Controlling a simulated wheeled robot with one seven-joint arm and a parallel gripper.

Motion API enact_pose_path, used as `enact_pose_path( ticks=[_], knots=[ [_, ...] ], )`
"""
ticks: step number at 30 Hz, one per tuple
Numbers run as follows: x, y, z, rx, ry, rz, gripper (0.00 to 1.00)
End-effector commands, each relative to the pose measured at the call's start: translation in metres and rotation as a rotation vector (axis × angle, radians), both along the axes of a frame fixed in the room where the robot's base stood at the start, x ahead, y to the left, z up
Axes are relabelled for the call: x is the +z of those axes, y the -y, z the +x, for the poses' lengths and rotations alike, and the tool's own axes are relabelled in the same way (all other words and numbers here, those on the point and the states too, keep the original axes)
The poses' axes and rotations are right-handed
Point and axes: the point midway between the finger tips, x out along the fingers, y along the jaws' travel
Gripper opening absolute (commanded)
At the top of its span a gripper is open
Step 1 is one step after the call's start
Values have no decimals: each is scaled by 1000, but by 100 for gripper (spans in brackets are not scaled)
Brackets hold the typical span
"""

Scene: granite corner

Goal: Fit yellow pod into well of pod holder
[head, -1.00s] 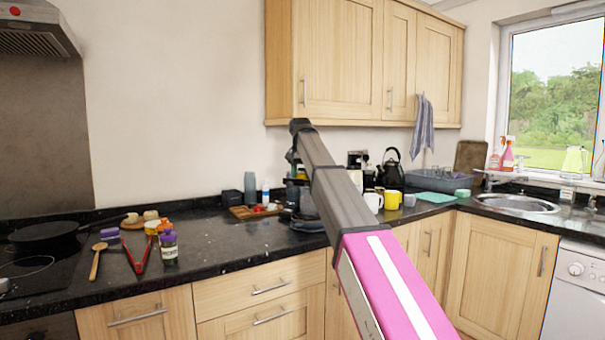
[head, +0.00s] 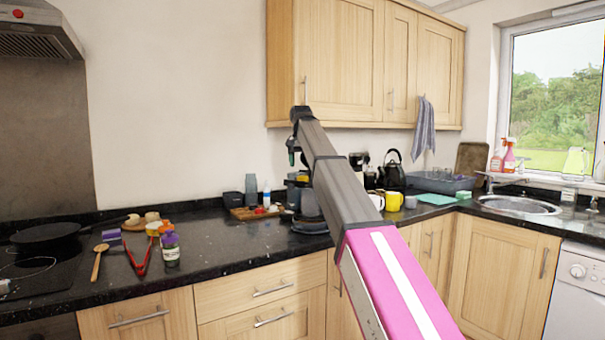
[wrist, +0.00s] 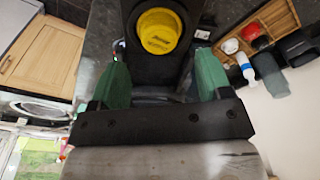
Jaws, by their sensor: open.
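The yellow pod (wrist: 158,32) shows in the wrist view as a round yellow disc. It sits inside the round opening of the black pod holder (wrist: 133,66), its top face turned to the camera. I cannot tell how deep it sits. My gripper (wrist: 160,62) is open, its two green fingers apart with nothing between them, pointing toward the holder and short of the pod. In the head view my gripper (head: 292,157) is up by the dark coffee machine (head: 302,205), partly hidden by my arm.
A wooden tray (head: 245,213) with red and white pods and a bottle lies left of the machine; the tray also shows in the wrist view (wrist: 278,18). Mugs (head: 393,201) and a black kettle (head: 391,172) stand to the right. Counter left of the machine is partly clear.

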Motion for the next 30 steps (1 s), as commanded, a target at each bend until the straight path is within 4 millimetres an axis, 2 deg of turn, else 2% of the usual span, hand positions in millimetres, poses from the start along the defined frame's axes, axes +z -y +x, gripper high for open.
enact_pose_path(
  ticks=[1,6,12,30],
  knots=[
    [13,-1,1,0,2,1,71],
    [43,-1,-3,0,1,0,71],
    [65,-2,-7,0,0,0,71],
    [70,-2,-8,0,-1,0,71]
  ],
)
